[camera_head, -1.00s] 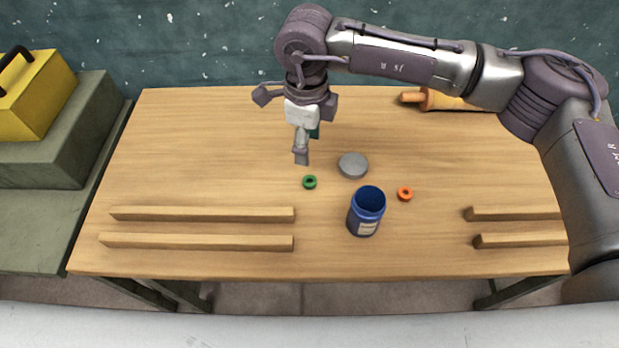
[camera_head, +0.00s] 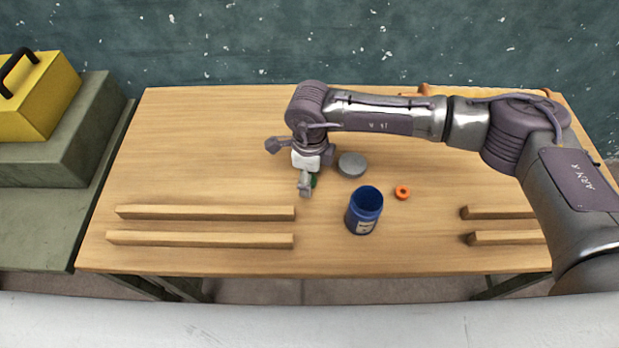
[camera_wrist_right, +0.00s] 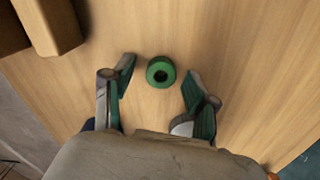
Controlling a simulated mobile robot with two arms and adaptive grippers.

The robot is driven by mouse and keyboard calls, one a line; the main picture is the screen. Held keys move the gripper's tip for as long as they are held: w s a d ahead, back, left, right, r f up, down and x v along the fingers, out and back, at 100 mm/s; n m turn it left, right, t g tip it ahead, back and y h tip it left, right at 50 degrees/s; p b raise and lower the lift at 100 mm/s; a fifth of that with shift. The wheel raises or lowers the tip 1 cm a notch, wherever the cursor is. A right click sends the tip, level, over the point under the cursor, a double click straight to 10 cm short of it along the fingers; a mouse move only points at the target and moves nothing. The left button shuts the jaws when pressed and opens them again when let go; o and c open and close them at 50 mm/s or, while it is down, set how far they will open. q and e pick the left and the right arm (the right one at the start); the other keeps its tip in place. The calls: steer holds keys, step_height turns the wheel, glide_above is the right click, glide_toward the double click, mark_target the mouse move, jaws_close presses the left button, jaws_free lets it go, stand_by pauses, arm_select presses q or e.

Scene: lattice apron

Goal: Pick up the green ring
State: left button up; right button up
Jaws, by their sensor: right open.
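The green ring (camera_wrist_right: 161,72) lies flat on the wooden table, seen whole in the right wrist view. In the head view only a bit of the green ring's area shows behind my right gripper (camera_head: 306,187), which mostly hides it. My right gripper is open, its two fingers (camera_wrist_right: 158,92) on either side of the ring's line and a little short of it in the wrist view. Nothing is between the fingertips. The gripper points down over the table. My left gripper is not in view.
A blue jar (camera_head: 364,212) stands open to the right of the gripper. A grey disc (camera_head: 352,164) and an orange ring (camera_head: 402,192) lie nearby. Wooden bars (camera_head: 200,239) lie at the front left, others (camera_head: 505,238) at the front right. The left back of the table is clear.

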jaws_close()
